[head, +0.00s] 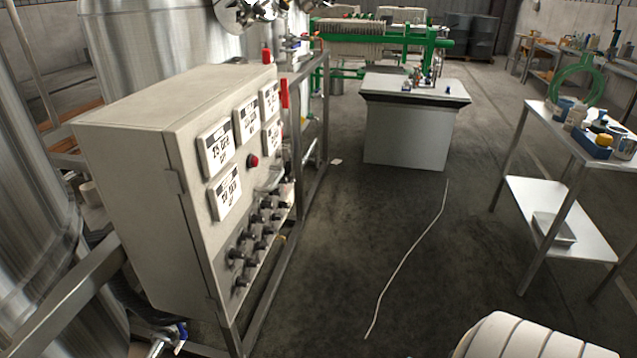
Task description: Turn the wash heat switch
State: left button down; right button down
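A beige control cabinet (130,180) stands at the left, its front turned to the right and seen at a slant. Several black rotary switches (237,254) sit in rows on the lower part of its front. I cannot read their labels, so I cannot tell which is the wash heat switch or how it is set. Above them are several white display units (225,192) with dark lettering and a round red button (253,161). Neither of my grippers shows in the head view, and nothing is seen touching the switches.
Steel tanks (25,190) stand behind and left of the cabinet, which sits on a metal frame (308,165). A grey counter (408,135) stands ahead, and a steel table (573,130) with items is at right. The floor (350,240) between is open, with a thin pale line (407,258) on it.

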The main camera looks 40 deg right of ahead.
aim_at(240, 281)
jog(key=l+z, duration=0.15)
jog(key=z, duration=0.7)
jog(key=i, duration=0.25)
